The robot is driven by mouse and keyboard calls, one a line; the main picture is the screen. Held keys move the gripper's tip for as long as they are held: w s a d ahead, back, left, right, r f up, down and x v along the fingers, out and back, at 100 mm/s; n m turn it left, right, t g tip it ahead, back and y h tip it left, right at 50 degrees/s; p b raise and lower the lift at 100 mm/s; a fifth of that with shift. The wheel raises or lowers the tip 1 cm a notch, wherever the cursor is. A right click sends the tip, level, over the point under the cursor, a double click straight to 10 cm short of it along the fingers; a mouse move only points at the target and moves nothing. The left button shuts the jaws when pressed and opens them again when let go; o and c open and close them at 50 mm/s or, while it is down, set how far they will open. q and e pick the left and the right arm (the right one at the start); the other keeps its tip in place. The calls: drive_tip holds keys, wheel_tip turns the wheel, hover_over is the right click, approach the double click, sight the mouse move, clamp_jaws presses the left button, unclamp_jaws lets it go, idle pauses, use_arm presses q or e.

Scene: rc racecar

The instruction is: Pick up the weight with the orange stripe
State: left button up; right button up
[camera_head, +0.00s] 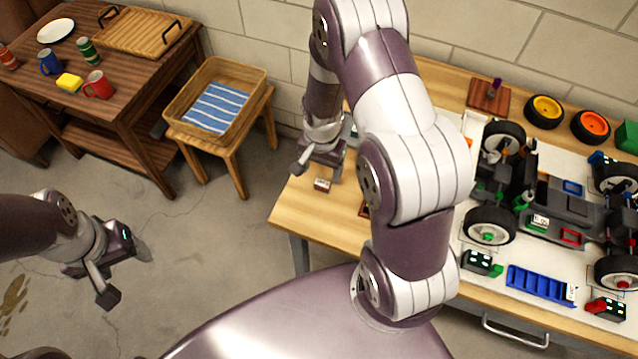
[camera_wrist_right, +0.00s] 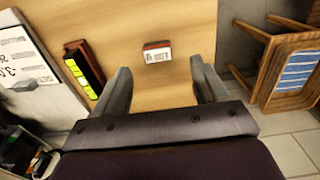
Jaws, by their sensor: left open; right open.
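A small block-shaped weight (camera_head: 322,185) lies on the wooden workbench near its left end. In the right wrist view the weight (camera_wrist_right: 157,52) shows a white label with dark print and an orange-red stripe along its top edge. My right gripper (camera_head: 319,169) is open above the bench, close to the weight. In the wrist view the weight appears between the fingers' directions, just beyond the tips of the right gripper (camera_wrist_right: 160,72), and is not gripped. My left gripper (camera_head: 125,274) is open and empty over the floor at the left.
A dark case with yellow-green blocks (camera_wrist_right: 83,68) lies left of the right gripper. A car chassis (camera_head: 565,207), blue tray (camera_head: 540,284) and loose wheels (camera_head: 545,111) occupy the bench's right. A stool (camera_head: 232,155) with a basket stands left of the bench.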

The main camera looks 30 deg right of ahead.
sight(322, 183)
drive_tip(key=f, duration=0.5)
drive_tip(key=shift+s+d+f, duration=0.1)
drive_tip(key=shift+s, duration=0.15)
drive_tip(key=shift+w+f, duration=0.1)
drive_tip(key=shift+f, duration=0.1)
drive_tip(key=shift+r, duration=0.1)
drive_tip(key=c, duration=1.2)
drive_tip(key=shift+r, duration=0.1)
